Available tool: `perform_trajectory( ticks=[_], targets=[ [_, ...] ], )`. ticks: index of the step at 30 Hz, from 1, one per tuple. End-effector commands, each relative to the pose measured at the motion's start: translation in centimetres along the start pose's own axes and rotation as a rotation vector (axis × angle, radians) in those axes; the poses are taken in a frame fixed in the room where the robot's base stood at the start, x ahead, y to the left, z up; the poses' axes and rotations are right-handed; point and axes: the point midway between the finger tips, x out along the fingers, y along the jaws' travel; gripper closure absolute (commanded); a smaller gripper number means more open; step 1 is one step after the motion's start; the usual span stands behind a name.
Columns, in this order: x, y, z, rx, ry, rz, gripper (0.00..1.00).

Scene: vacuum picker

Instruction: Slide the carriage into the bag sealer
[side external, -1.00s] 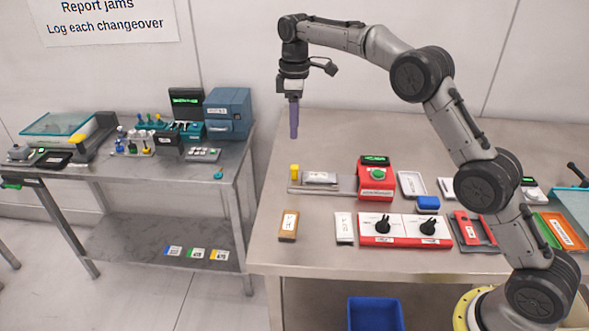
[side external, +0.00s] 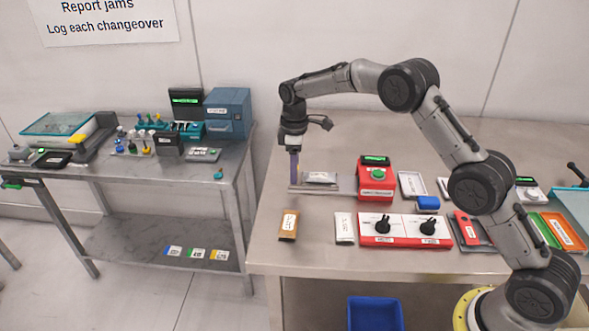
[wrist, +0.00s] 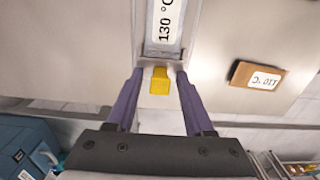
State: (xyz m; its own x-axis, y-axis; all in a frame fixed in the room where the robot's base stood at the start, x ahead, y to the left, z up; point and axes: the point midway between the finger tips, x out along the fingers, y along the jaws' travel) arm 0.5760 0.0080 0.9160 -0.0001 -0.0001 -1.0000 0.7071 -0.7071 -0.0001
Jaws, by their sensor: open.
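The bag sealer (side external: 376,190) is a red box with a green button and a dark display on the table in the side external view. Left of it, the carriage (side external: 320,185) sits on a flat metal track and carries a grey pouch (side external: 320,177), labelled 130 °C in the wrist view (wrist: 165,25). The carriage's yellow handle (wrist: 159,82) stands between the two purple fingers of my gripper (wrist: 158,76). My gripper (side external: 294,180) is open, pointing down at the carriage's left end. A gap shows on each side of the handle. In the side view the fingers hide the handle.
In front lie a brown 110 °C block (side external: 288,225), a white pouch (side external: 345,228) and a red panel with two black knobs (side external: 405,238). The table behind the track is clear.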

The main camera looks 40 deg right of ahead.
Motion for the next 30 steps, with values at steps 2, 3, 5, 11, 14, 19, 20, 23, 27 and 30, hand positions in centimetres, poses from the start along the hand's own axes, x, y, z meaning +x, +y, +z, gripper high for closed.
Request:
perform_trajectory(
  ticks=[2,3,5,11,14,19,20,23,27,30],
  targets=[
    [0.21,-0.01,0.01,0.0,0.0,0.0,0.47],
    [0.24,-0.01,0.01,0.0,0.0,0.0,0.47],
    [0.25,0.0,0.0,0.0,0.0,0.0,0.47],
    [0.22,0.0,0.0,0.0,0.0,0.0,0.58],
    [0.21,0.0,0.0,0.0,0.0,0.0,0.76],
    [0.19,0.0,0.0,0.0,0.0,0.0,1.0],
    [0.18,0.0,0.0,0.0,0.0,0.0,1.0],
    [0.17,0.0,0.0,0.0,0.0,0.0,1.0],
    [0.16,0.0,-0.01,0.0,0.0,0.0,1.0],
    [0.15,-0.01,-0.01,0.0,0.0,0.0,1.0]
  ],
)
